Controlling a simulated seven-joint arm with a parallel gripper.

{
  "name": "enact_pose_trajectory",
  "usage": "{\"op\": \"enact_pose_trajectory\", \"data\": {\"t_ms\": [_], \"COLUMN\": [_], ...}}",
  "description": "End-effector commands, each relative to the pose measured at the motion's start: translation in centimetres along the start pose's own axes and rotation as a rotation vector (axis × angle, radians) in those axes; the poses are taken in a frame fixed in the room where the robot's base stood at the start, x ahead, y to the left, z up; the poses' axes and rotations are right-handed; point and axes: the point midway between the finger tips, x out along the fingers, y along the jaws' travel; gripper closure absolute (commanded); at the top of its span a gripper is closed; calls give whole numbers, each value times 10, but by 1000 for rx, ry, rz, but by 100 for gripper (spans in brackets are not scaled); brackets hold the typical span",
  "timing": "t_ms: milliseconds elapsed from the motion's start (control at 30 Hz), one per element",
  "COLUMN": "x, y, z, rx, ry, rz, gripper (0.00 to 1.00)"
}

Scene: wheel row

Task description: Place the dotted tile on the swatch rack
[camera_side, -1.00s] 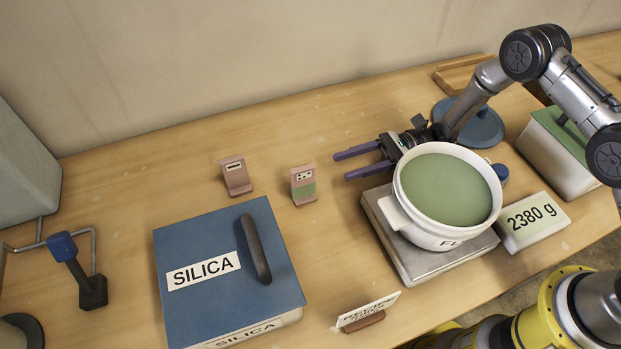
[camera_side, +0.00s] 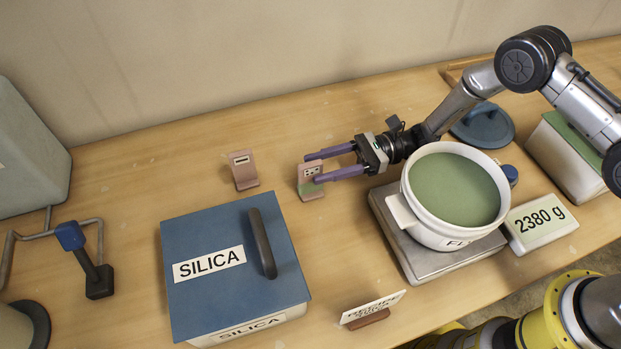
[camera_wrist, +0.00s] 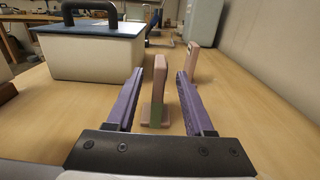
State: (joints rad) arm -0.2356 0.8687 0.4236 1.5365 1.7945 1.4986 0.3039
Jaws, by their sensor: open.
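The dotted tile (camera_side: 312,172) is pink with dark dots on its upper face and green lower down. It stands upright on a small foot on the table, left of the white pot. My gripper (camera_side: 310,169) is open, its two purple fingers reaching out to the left around the tile. In the wrist view the tile (camera_wrist: 158,90) shows edge-on between the open fingers (camera_wrist: 159,72), with gaps on both sides. The fingers partly cover it in the side view. A wooden frame (camera_side: 453,71) at the back right may be the swatch rack; my arm partly hides it.
A similar pink tile with a dash (camera_side: 243,168) stands to the left. The blue-lidded SILICA box (camera_side: 205,305) is in front. A white pot of green powder (camera_side: 440,232) sits on a scale (camera_side: 385,210) close to my gripper. The table behind the tiles is clear.

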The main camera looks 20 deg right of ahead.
Motion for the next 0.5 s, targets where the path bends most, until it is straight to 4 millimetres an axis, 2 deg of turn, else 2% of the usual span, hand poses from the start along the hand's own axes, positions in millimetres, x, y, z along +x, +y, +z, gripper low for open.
{"op": "enact_pose_trajectory", "data": {"t_ms": [167,400,500], "x": [11,45,54], "y": [0,2,1], "z": [-1,-4,-4], "rx": [1,0,0], "ry": [-1,0,-1], "rz": [1,2,0], "gripper": [48,48,48]}}
